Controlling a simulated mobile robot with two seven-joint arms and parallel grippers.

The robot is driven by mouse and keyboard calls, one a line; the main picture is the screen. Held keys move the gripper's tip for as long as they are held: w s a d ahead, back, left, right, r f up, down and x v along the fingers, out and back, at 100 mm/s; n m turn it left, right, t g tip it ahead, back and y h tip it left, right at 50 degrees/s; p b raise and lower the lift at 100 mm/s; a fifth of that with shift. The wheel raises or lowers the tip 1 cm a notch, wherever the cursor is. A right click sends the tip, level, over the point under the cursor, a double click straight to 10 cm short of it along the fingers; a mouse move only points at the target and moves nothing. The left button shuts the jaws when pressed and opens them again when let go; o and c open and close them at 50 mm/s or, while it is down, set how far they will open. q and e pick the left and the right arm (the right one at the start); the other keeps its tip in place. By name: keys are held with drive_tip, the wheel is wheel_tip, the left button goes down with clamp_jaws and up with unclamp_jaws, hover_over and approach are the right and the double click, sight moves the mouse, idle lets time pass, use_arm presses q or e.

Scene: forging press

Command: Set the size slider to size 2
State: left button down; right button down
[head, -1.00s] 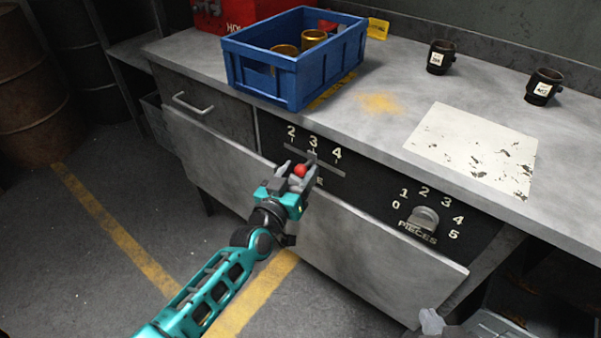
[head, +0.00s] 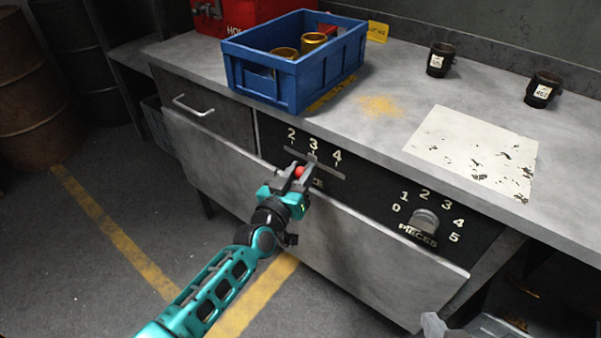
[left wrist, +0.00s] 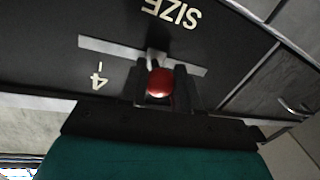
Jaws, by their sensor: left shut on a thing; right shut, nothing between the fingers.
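The size slider's red knob (head: 300,171) sits between the fingers of my left gripper (head: 297,174), which is shut on it. In the left wrist view the red knob (left wrist: 159,82) shows between the dark fingers (left wrist: 160,88), with its stem in the pale slot (left wrist: 100,46). The size scale (head: 313,145) has marks 2, 3 and 4 above the slot. The stem stands between the 2 and 4 ends, near 3; its exact setting is partly hidden by the gripper. My right gripper (head: 433,323) is shut and empty at the bottom edge, partly cut off.
A pieces dial (head: 425,221) is right of the slider on the same black panel. A blue crate (head: 292,72) with brass cups, two black mugs (head: 440,58) and a worn white sheet (head: 473,150) are on the bench top. A metal panel (head: 340,250) slopes below the controls.

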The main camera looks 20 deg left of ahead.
sight(288, 149)
use_arm(q)
drive_tip(key=shift+a, duration=0.1)
drive_tip(key=a, duration=0.1)
drive_tip(key=w+a+b, duration=0.1)
drive_tip(key=a, duration=0.1)
drive_tip(key=w+a, duration=0.1)
drive_tip(key=a, duration=0.1)
drive_tip(key=shift+a+f, duration=0.1)
drive_tip(key=shift+a, duration=0.05)
drive_tip(key=shift+w+a, duration=0.1)
drive_tip(key=shift+a, duration=0.2)
drive_tip(key=c, duration=0.9)
unclamp_jaws()
drive_tip(key=shift+a, duration=0.1)
drive_tip(key=shift+o, duration=0.3)
